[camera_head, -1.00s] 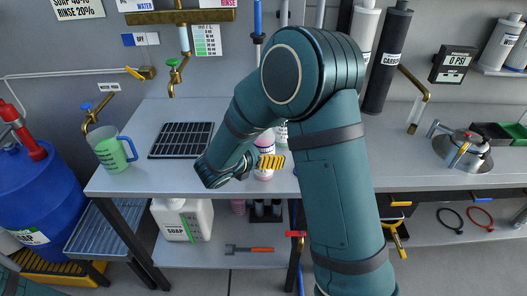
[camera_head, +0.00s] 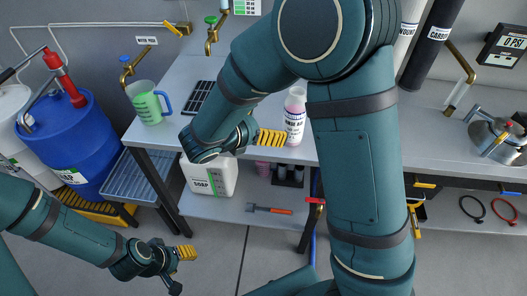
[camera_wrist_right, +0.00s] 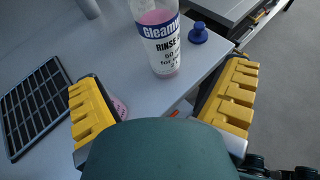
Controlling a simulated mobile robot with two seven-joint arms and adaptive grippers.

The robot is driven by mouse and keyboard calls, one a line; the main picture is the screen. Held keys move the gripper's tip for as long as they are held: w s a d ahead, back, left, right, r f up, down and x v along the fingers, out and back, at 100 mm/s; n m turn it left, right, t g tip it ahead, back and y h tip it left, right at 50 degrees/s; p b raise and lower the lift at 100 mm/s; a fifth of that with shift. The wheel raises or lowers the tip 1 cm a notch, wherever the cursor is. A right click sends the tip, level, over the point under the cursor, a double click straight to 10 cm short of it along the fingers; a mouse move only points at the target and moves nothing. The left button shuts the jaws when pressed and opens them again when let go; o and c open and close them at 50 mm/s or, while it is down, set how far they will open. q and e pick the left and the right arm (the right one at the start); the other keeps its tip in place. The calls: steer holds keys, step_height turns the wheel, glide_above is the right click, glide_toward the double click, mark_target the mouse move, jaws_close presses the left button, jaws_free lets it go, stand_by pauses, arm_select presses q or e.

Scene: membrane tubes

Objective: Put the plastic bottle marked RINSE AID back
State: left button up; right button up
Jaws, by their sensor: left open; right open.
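The RINSE AID bottle (camera_head: 294,115), clear with pink liquid and a white label, stands upright on the table near its front edge. In the right wrist view the bottle (camera_wrist_right: 160,45) is uncapped or its top is cut off; I cannot tell. A blue cap (camera_wrist_right: 198,33) lies beside it. My right gripper (camera_head: 270,138) is open, with yellow fingers, just left of the bottle and in front of it. In the right wrist view the bottle is beyond the spread fingertips, apart from them. My left gripper (camera_head: 187,253) is open and empty, low in front of the table.
A measuring jug (camera_head: 148,104) with green liquid stands at the table's left end, near a black grid (camera_head: 199,98). A blue drum (camera_head: 68,130) stands left. My right arm hides the table's middle.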

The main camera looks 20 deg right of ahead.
steer(key=s+a+f+m+g+y, duration=0.35)
steer(key=s+f+y, duration=0.2)
steer(key=f, duration=0.35)
steer(key=s+a+f+m+g+y, duration=0.2)
steer(key=s+f+m+g+y, duration=0.15)
steer(key=s+f, duration=0.5)
steer(key=a+f+m+t+y, duration=0.2)
steer(key=a+f+m+y, duration=0.1)
steer(key=m, duration=0.5)
steer(key=a+f+m+t+y, duration=0.2)
steer(key=a+f+m+y, duration=0.1)
steer(key=f+m, duration=0.3)
steer(key=shift+w+f+m+y, duration=0.2)
steer(key=shift+m+y, duration=0.5)
steer(key=shift+m, duration=0.7)
